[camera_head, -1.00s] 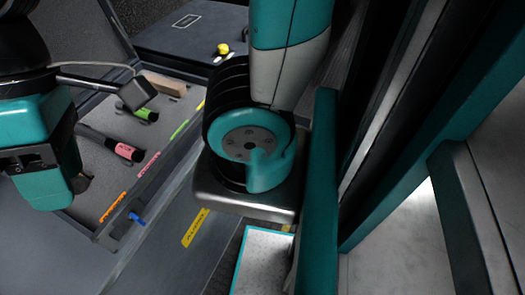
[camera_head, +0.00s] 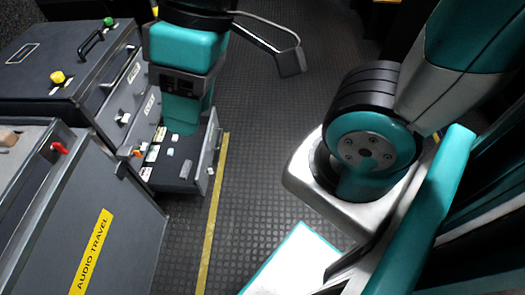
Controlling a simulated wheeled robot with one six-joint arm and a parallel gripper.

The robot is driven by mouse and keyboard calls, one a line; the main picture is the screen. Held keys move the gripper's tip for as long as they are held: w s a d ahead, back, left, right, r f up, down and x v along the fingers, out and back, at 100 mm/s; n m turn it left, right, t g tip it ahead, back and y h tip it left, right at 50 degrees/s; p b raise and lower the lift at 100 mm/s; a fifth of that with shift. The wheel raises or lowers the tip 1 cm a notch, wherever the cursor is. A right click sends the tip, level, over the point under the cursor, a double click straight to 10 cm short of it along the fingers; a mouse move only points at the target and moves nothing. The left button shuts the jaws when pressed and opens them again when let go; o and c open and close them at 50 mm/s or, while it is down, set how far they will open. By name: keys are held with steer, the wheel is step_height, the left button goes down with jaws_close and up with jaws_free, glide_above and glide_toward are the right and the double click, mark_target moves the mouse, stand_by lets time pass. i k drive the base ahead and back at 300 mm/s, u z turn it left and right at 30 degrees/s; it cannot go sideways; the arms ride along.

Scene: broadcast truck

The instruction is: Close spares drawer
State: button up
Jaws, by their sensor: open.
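A grey drawer (camera_head: 208,163) stands pulled out from the dark case (camera_head: 105,75) at the left.
Shut drawer fronts with white labels (camera_head: 134,72) show on the case. A second case marked AUDIO TRAVEL (camera_head: 120,228) stands at the near left. A yellow line (camera_head: 212,215) runs along the dark ribbed floor (camera_head: 275,140), which is clear right of the drawer.

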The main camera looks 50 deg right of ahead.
mark_target(199, 148)
steer(key=z, duration=0.85)
steer(key=i, duration=0.95)
steer(key=u, duration=0.7)
steer(key=k, duration=0.5)
steer(key=u, duration=0.95)
steer(key=i, duration=0.6)
steer(key=z, duration=1.3)
